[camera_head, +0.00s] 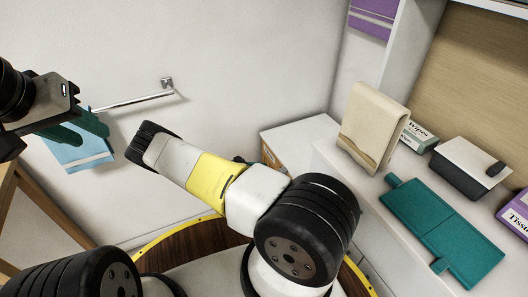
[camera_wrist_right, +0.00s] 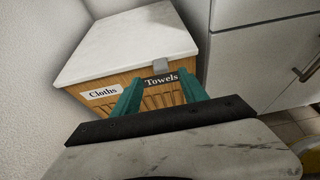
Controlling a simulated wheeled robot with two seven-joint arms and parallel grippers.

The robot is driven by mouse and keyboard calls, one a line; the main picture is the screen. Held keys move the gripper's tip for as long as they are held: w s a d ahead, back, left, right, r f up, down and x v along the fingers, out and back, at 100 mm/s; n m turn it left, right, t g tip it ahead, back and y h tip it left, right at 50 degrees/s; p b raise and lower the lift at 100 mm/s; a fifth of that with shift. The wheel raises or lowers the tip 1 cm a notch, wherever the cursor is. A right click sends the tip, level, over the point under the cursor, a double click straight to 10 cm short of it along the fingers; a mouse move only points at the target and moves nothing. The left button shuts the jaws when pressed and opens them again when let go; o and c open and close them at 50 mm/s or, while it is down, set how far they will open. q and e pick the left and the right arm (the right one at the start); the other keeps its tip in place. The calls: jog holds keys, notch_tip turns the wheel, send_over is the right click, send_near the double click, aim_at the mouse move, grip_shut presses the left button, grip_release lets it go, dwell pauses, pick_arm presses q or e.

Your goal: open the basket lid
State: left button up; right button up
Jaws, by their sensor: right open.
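The basket has a white lid (camera_wrist_right: 125,42) lying closed on top and a slatted wooden front (camera_wrist_right: 160,100) with "Cloths" and "Towels" labels. A small grey tab (camera_wrist_right: 160,66) sits at the lid's front edge. In the head view the lid (camera_head: 303,134) shows behind my right arm, with part of the wooden side (camera_head: 269,157). My right gripper (camera_wrist_right: 161,84) is open and empty, its teal fingers before the basket front with the tab between their tips in the picture; contact cannot be told. My left gripper (camera_head: 88,136) is open, far left, away from the basket.
A blue towel (camera_head: 78,156) hangs from a wall rail (camera_head: 135,100) by my left gripper. A white cabinet (camera_wrist_right: 262,50) stands right beside the basket.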

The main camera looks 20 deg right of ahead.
aim_at(281, 170)
jog(key=x, duration=0.7)
jog(key=shift+d+f, duration=0.15)
jog(key=shift+d, duration=0.15)
grip_shut()
dwell(1.1)
